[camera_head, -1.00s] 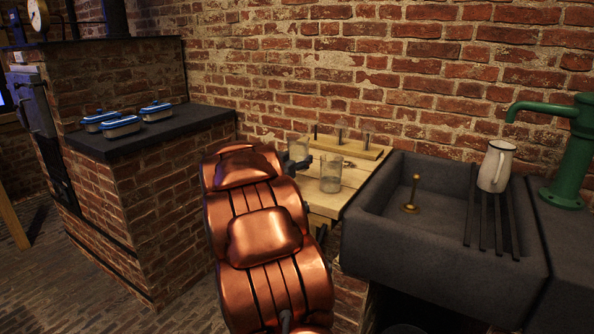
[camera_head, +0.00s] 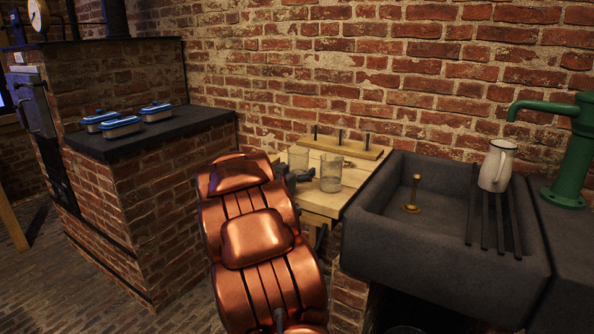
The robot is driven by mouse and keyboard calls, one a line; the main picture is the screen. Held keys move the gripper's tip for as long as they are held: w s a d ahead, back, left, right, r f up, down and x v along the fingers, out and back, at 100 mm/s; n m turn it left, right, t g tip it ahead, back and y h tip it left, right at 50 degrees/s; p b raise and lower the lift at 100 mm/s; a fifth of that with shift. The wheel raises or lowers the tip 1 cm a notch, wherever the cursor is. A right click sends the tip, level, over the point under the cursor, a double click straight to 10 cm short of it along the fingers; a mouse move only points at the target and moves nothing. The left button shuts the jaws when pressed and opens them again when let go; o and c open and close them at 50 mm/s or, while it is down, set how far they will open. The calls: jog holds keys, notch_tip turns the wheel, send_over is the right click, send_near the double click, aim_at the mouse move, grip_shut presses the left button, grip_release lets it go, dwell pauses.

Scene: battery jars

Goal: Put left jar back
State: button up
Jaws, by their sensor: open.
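Two clear glass jars stand upright on a small wooden table (camera_head: 343,191). The left jar (camera_head: 298,157) is farther back, and the right jar (camera_head: 331,173) is nearer the sink. My gripper (camera_head: 297,177) shows as dark fingers just in front of and below the left jar, past the end of my copper arm. It is open and appears apart from both jars. My arm hides part of the gripper and the table's left side.
A wooden strip with several dark upright pegs (camera_head: 340,146) lies along the table's back by the brick wall. A dark stone sink (camera_head: 385,225) borders the table on the right, with a white jug (camera_head: 496,166) beyond. Blue-lidded dishes (camera_head: 120,126) sit on the left stove.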

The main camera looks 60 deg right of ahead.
jog(key=shift+r, duration=0.15)
jog(key=s+a+p, duration=0.1)
jog(key=a, duration=1.1)
jog(key=shift+s+r, duration=0.25)
jog(key=shift+s, duration=0.15)
